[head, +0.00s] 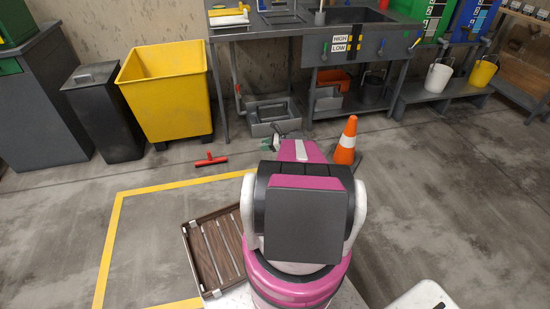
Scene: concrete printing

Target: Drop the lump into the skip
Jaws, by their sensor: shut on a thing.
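The yellow skip (205,105) stands upright at the back left against the wall, with its open top facing up and its inside looking empty. My gripper (270,144) is small in the head view, just beyond the magenta part of my arm, to the right of the skip and apart from it. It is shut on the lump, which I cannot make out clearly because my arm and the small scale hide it.
A dark bin (103,115) stands left of the skip. A red T-shaped tool (211,160) lies on the floor before it. A traffic cone (346,142) stands right of my gripper. A grey workbench (290,30) is behind. A slatted crate (215,250) is near my base.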

